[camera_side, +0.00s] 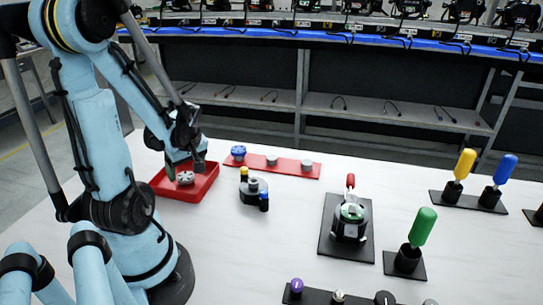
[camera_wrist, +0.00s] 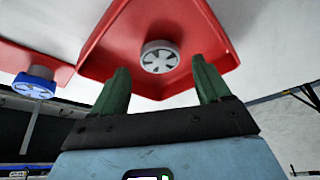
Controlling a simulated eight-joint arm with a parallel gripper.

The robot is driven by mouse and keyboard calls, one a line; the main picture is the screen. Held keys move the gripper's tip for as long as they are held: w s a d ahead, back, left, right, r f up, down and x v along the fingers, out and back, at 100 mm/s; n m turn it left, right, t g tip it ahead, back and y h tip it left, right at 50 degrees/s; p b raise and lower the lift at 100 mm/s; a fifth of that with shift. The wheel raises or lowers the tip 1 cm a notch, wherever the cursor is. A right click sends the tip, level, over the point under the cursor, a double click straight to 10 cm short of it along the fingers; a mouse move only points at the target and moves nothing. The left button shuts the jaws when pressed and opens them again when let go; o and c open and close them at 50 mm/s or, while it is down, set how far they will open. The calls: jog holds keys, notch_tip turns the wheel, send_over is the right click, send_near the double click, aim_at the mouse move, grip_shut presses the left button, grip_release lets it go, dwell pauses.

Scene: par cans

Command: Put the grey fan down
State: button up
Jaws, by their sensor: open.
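The grey fan (camera_side: 185,177) lies in the red tray (camera_side: 208,184) at the left of the table. In the wrist view the grey fan (camera_wrist: 160,57) sits inside the red tray (camera_wrist: 215,30), between and beyond my two green fingers. My gripper (camera_side: 187,163) is over the tray, close to the fan. In the wrist view my gripper (camera_wrist: 158,82) has its fingers spread wide with nothing between the tips. The fan looks apart from both fingers.
A grey part with yellow and blue pieces (camera_side: 254,190) stands right of the tray. A black plate (camera_side: 335,247) holds a device. Colored-handled tools stand at the right. White table between is clear.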

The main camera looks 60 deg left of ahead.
jog(key=s+v, duration=0.1)
jog(key=v, duration=0.9)
jog(key=w+d+m+t+h, duration=0.2)
jog(key=w+d+m+t, duration=0.2)
jog(key=w+d+m, duration=0.3)
jog(key=w+d+r+m+t+h, duration=0.1)
jog(key=w+d+m+t, duration=0.3)
jog(key=d+m, duration=0.9)
jog(key=w+d+h, duration=0.1)
jog(key=w+d, duration=0.1)
jog(key=w, duration=0.1)
jog(key=shift+d+r+h, duration=0.2)
jog(key=shift+r+h, duration=0.1)
